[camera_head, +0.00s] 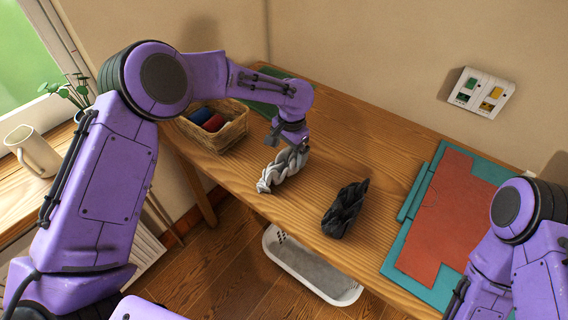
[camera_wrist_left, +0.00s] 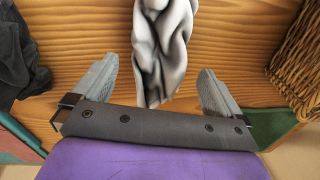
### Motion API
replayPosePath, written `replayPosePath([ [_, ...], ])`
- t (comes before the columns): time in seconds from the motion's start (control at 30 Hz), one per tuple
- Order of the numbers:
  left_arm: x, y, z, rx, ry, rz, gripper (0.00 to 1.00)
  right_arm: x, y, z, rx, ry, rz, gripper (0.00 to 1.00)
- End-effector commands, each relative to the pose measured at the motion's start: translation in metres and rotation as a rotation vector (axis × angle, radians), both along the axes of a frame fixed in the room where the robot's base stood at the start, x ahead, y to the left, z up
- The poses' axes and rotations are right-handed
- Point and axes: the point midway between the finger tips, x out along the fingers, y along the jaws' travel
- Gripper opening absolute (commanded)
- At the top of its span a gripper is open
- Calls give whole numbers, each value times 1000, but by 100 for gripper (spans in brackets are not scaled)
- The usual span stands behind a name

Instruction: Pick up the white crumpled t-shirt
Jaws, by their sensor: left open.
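The white crumpled t-shirt (camera_head: 281,169) lies on the wooden table as a twisted, elongated bundle. In the left wrist view the t-shirt (camera_wrist_left: 165,45) runs up from between the fingertips to the top edge. My left gripper (camera_head: 294,143) is above the t-shirt's far end, and the wrist view shows its two fingers (camera_wrist_left: 162,80) spread apart, one on each side of the cloth with gaps. The head view does not show clearly whether the fingers touch it. My right arm is at the lower right of the head view; its gripper is out of frame.
A dark crumpled cloth (camera_head: 345,208) lies right of the t-shirt. A wicker basket (camera_head: 231,133) with red and blue items stands left. A teal mat with a red sheet (camera_head: 447,215) covers the right side. A white tub (camera_head: 345,294) sits below the table's front edge.

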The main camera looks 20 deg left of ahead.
Motion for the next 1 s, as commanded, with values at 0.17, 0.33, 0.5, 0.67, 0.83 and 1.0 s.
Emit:
replayPosePath([
  [0.17,-5,6,-31,-1,5,2,100,0,0,15,0,0,0,43],
  [0.33,-4,8,-48,-1,1,4,100,0,0,16,0,0,0,43],
  [0.5,-4,8,-49,0,1,4,100,0,0,16,0,0,0,43],
  [0.67,-4,8,-48,0,1,4,51,0,0,15,0,0,0,43],
  [0.83,-4,9,-48,0,1,5,49,0,0,16,0,0,0,43],
  [1.0,-4,9,-45,1,-1,5,48,0,0,15,0,0,0,43],
])
